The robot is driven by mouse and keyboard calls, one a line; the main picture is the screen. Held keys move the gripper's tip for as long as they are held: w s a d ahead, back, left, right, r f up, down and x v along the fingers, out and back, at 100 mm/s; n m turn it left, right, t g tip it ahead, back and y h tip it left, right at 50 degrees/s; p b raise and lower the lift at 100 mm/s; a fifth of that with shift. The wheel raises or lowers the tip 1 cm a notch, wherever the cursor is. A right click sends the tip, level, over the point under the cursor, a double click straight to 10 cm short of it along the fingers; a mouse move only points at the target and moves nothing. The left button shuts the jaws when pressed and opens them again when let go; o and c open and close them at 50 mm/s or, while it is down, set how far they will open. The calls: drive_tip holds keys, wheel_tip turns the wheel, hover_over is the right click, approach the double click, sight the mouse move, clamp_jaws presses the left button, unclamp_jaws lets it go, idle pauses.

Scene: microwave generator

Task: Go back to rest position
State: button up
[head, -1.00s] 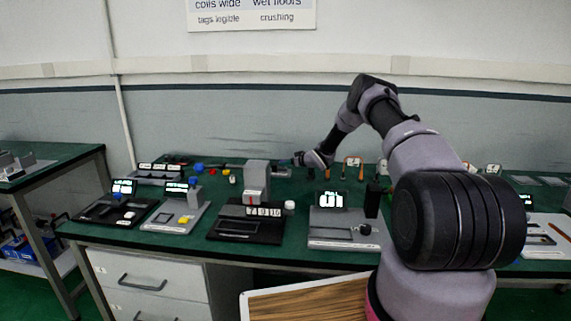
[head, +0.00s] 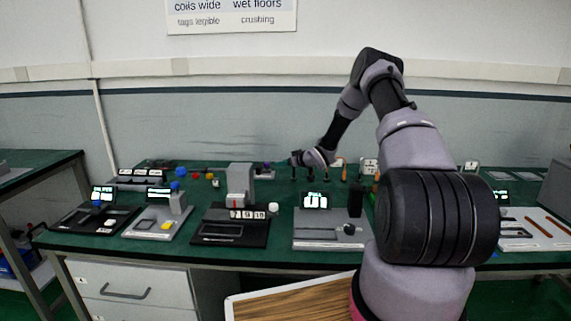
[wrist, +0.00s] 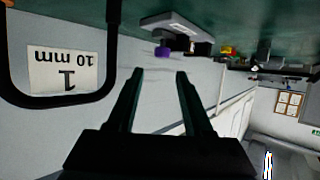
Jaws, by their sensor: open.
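My arm (head: 410,140) rises from the lower right of the head view and bends down toward the back of the green bench. My gripper shows in the wrist view (wrist: 157,72) with its two dark fingers apart and nothing between them. In the head view the hand is small and its fingers are hard to make out. The wrist picture is upside down, with the bench top along its upper edge.
The green bench (head: 273,258) carries several devices, among them a grey press on a black base (head: 205,233) and a grey unit with a lit display (head: 325,243). A framed "1 10 mm" sign (wrist: 62,102) is close by in the wrist view. A wood-topped surface (head: 300,303) is in front.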

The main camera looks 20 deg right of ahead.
drive_tip(key=shift+s+d+r, duration=0.25)
drive_tip(key=shift+s, duration=0.3)
drive_tip(key=shift+r, duration=0.1)
drive_tip(key=s+d+r+m+g+h, duration=0.1)
drive_tip(key=s+r+h, duration=0.15)
drive_tip(key=r, duration=0.65)
drive_tip(key=s+d+r+m+h, duration=0.1)
drive_tip(key=s+r, duration=0.2)
drive_tip(key=r, duration=0.6)
drive_tip(key=s+r+m+g+h, duration=0.1)
drive_tip(key=s+r+m+h, duration=0.15)
drive_tip(key=s+r, duration=0.9)
drive_tip(key=s+a+r+m+g, duration=0.1)
drive_tip(key=s+r, duration=0.3)
drive_tip(key=s, duration=0.4)
drive_tip(key=s+r+m, duration=0.2)
drive_tip(key=s+r, duration=0.1)
drive_tip(key=s, duration=0.5)
drive_tip(key=s+a+m+g+y, duration=0.1)
drive_tip(key=s+a, duration=0.1)
drive_tip(key=s, duration=0.8)
drive_tip(key=s+a+m+g+y, duration=0.1)
drive_tip(key=s+a, duration=0.2)
drive_tip(key=s, duration=0.7)
drive_tip(key=shift+s+a, duration=0.15)
drive_tip(key=shift+s, duration=0.05)
